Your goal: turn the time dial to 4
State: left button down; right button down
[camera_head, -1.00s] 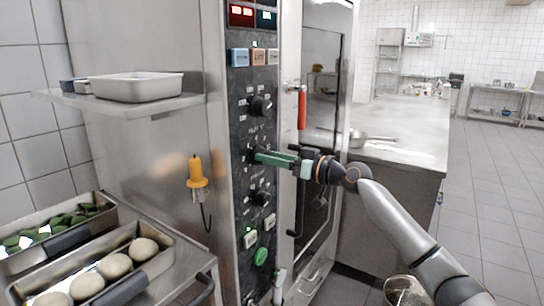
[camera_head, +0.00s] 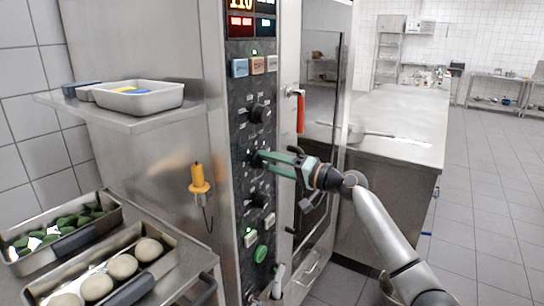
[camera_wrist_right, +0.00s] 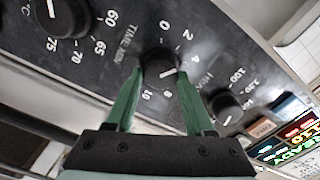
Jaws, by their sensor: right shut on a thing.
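The time dial (camera_wrist_right: 160,62) is a black knob with a white mark, on the dark oven panel. In the wrist view its scale reads 0, 2, 4, 8 and 10; the 6 is hidden by a finger. The white mark points right and slightly down, below the 4; I cannot read its exact setting. My right gripper (camera_wrist_right: 163,78) has green fingers, one on each side of the dial, and is shut on it. In the head view the right gripper (camera_head: 264,162) reaches the panel (camera_head: 243,185) from the right. My left gripper is not in view.
Another black knob (camera_head: 260,113) is above the time dial and one (camera_head: 258,199) below. A red-handled door latch (camera_head: 300,112) is close to my right arm. A yellow probe (camera_head: 199,180) hangs at left. Trays with dough balls (camera_head: 123,266) stand at lower left.

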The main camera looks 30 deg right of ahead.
jog(key=shift+m+p, duration=0.9)
jog(key=shift+m, duration=0.6)
jog(key=shift+c, duration=1.4)
grip_release()
jog(key=b+v, duration=0.3)
jog(key=v, duration=0.9)
jog(key=shift+s, duration=0.25)
